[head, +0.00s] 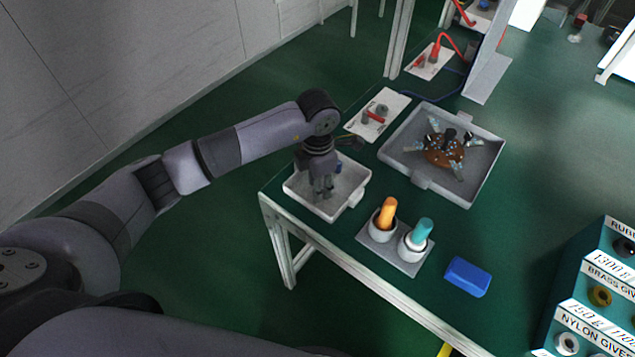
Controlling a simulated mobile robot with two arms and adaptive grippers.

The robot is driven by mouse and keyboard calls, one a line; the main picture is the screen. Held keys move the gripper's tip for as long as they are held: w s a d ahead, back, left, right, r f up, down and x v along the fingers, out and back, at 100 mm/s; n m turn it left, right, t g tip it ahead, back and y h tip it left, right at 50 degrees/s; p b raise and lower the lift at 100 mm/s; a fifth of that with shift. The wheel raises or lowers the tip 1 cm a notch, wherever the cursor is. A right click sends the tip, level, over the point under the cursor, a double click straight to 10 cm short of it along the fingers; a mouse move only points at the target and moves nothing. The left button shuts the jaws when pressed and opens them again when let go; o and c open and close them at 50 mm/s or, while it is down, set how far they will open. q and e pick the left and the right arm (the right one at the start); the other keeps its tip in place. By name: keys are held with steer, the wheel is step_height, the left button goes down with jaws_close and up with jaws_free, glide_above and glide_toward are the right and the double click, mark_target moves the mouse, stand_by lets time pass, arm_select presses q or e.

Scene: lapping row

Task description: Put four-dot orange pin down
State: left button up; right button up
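An orange pin (388,210) stands upright, slightly tilted, in the left cup of a grey two-cup holder (401,262) near the table's front edge. No dots can be made out on it. A teal pin (422,232) stands in the right cup. My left gripper (323,192) points down over a small white tray (349,189), left of the holder and apart from both pins. Its fingers are small and dark, and I cannot tell whether they are open or shut, or whether anything is between them. My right gripper is not in view.
A larger grey tray (481,180) with a brown round part and several fittings lies behind the holder. A white board (392,103) with small parts lies at the back. A blue block (467,277) lies right of the holder. A labelled bin rack (590,290) is at right.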

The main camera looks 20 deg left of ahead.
arm_select(q)
steer(key=shift+r, duration=0.5)
step_height(320, 180, up, 11)
steer(key=b, duration=0.1)
steer(key=shift+r+b, duration=0.2)
steer(key=shift+b, duration=0.1)
